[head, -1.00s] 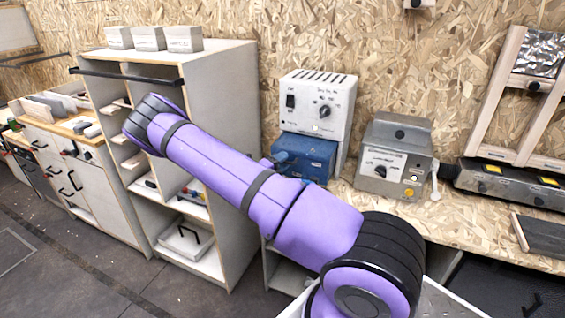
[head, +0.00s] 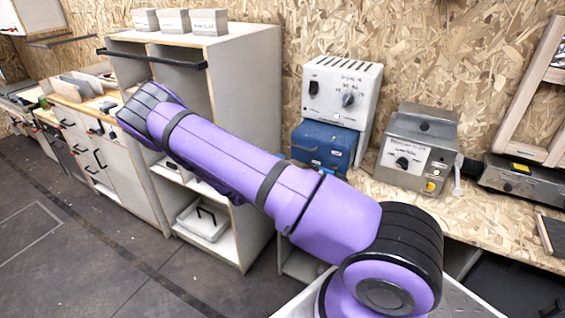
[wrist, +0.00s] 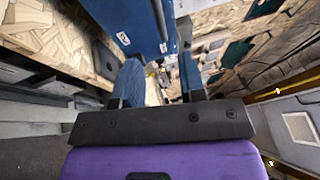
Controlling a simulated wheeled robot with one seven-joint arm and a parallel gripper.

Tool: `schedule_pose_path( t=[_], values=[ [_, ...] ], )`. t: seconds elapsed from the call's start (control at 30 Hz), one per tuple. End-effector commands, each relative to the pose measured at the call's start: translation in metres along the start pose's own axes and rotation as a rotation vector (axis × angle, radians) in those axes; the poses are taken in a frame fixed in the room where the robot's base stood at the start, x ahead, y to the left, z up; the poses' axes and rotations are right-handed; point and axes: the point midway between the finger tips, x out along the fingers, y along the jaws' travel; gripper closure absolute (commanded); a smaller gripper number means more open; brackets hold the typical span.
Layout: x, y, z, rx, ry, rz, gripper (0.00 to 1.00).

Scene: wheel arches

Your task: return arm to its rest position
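My purple arm (head: 235,165) reaches from the lower right up to the left across the head view. Its bend (head: 150,112) stands in front of the tall shelf cabinet. My gripper is hidden in the head view. In the wrist view my gripper (wrist: 158,66) shows two blue fingers held apart, with background visible in the gap between them. I see nothing held. A blue surface with white labels (wrist: 138,24) lies beyond the fingers; I cannot tell how far off it is.
A tall shelf cabinet (head: 248,80) stands behind my arm. A blue box (head: 325,147) under a white control unit (head: 342,90) and a grey metal device (head: 418,145) stand on the wooden bench (head: 480,222). Open floor (head: 60,250) lies at left.

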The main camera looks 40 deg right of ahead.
Motion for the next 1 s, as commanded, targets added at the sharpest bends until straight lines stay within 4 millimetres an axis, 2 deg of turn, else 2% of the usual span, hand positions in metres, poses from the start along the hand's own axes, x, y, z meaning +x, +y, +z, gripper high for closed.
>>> schedule_pose_path(
  t=[0.37,0.5,0.67,1.0],
  values=[
    [0.001,0.000,0.000,0.001,0.000,0.000,0.63],
    [0.001,-0.006,-0.002,0.035,0.025,0.017,0.63],
    [0.001,-0.033,-0.008,0.184,0.127,0.088,0.63],
    [-0.006,-0.107,-0.034,0.625,0.450,0.261,0.63]
  ],
)
